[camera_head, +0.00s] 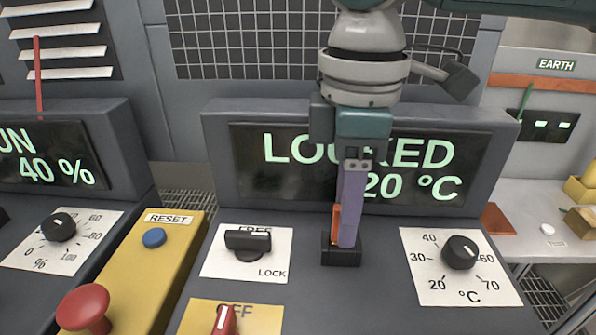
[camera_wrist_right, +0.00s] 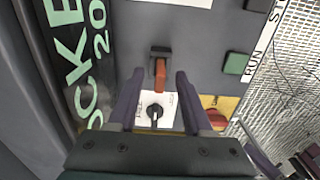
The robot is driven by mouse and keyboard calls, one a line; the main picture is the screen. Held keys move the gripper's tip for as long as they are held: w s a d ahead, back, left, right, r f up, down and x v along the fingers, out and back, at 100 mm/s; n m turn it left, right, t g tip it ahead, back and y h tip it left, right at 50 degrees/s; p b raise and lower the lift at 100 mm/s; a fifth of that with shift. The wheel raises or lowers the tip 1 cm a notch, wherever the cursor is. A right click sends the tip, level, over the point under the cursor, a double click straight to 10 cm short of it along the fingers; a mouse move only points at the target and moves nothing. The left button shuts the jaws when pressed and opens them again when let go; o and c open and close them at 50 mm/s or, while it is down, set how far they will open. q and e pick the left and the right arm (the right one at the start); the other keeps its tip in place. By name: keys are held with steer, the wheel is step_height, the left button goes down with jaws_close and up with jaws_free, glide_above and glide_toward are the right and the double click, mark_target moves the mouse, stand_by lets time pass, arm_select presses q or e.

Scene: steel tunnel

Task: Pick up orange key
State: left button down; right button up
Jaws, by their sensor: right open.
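The orange key (camera_head: 337,222) stands upright in a small black holder (camera_head: 341,254) on the grey console, mostly hidden behind my purple fingers in the head view. In the right wrist view the key (camera_wrist_right: 160,74) shows between my two fingers, with the black holder (camera_wrist_right: 160,50) just beyond it. My right gripper (camera_head: 349,240) is open and points down at the holder. Its fingers (camera_wrist_right: 160,80) lie one on each side of the key, with a visible gap to it in the wrist view. My left gripper is not seen in the head view.
A black FREE/LOCK knob (camera_head: 248,243) sits left of the holder and a temperature dial (camera_head: 460,252) right of it. A screen (camera_head: 270,180) reading LOCKED and 20 °C stands behind. A red switch (camera_head: 224,320), blue RESET button (camera_head: 154,238) and red mushroom button (camera_head: 84,308) are nearby.

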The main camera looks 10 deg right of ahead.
step_height(320, 180, down, 2)
steer(key=shift+f, duration=0.1)
jaws_close()
stand_by(0.4)
